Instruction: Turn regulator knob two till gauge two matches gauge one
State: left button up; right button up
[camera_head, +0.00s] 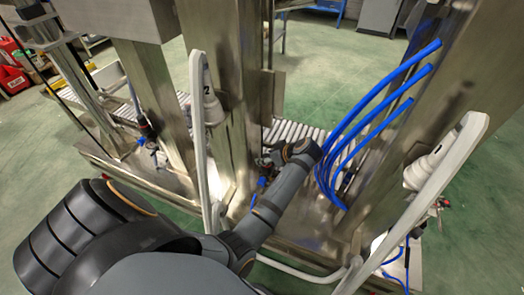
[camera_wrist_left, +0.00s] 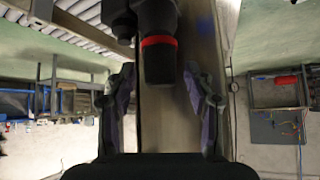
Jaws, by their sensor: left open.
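A black regulator knob (camera_wrist_left: 158,60) with a red ring shows in the left wrist view, in front of a steel post. My left gripper (camera_wrist_left: 160,76) is open, with one finger on each side of the knob's end and a visible gap to each. In the head view my left arm's wrist (camera_head: 300,152) reaches to the middle, by the steel post beside the white holder marked 2 (camera_head: 208,90). The fingers are hidden there. No number shows on the knob, and no gauge face can be read. My right gripper is out of view.
Blue hoses (camera_head: 375,115) curve down just right of my left wrist. White looped lance frames (camera_head: 198,140) stand left and right of the arm. A roller conveyor (camera_head: 300,132) runs behind the posts. The green floor (camera_head: 330,45) beyond is mostly clear.

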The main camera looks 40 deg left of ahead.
pick_arm(q)
jog(key=shift+a+f, duration=0.15)
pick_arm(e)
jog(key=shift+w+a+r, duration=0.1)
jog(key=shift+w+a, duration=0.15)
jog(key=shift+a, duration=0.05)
